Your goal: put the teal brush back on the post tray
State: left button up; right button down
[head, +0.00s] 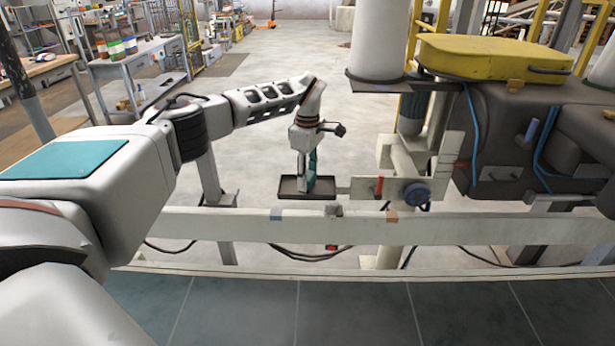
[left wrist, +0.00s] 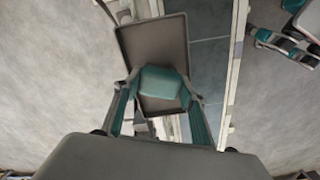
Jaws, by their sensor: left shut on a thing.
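The post tray (head: 290,194) is a shallow dark tray fixed beside the pale post; it also shows under my gripper in the left wrist view (left wrist: 150,40). My left gripper (head: 311,176) points down over the tray, its fingertips low, close to the tray floor. In the left wrist view the gripper (left wrist: 160,90) is shut on the teal brush (left wrist: 160,82), a teal block between its fingers over the tray. I cannot tell whether the brush touches the tray. Its lower part is hidden. Teal and dark parts at the upper right of that view may be my right gripper.
A pale rail (head: 240,227) runs in front of the tray, with dark tiles (head: 350,310) on the near side. A blue knob (head: 417,193) and a red handle (head: 377,186) stand to the tray's right. A yellow-topped machine (head: 490,57) fills the right side.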

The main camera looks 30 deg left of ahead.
pick_arm(q)
jog(key=o, duration=1.1)
jog(key=shift+f, duration=0.1)
